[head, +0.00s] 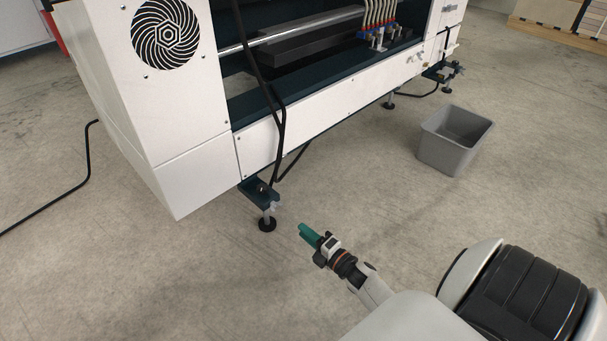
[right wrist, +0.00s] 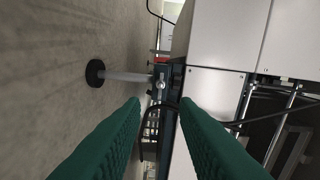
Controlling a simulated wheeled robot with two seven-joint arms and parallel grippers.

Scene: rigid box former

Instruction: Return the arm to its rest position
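My right gripper (head: 306,231) has green fingers and shows in the head view below the machine's near foot, out over the floor. In the right wrist view its two fingers (right wrist: 161,108) stand apart with nothing between them, so it is open and empty. My right arm (head: 368,284) reaches from the lower right toward the machine. My left gripper is not in view.
A large white machine (head: 185,185) with a fan grille stands ahead. Its near foot (head: 267,224) is close to my right gripper and also shows in the wrist view (right wrist: 96,73). A black cable hangs down its front. A grey bin (head: 447,155) stands on open floor at right.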

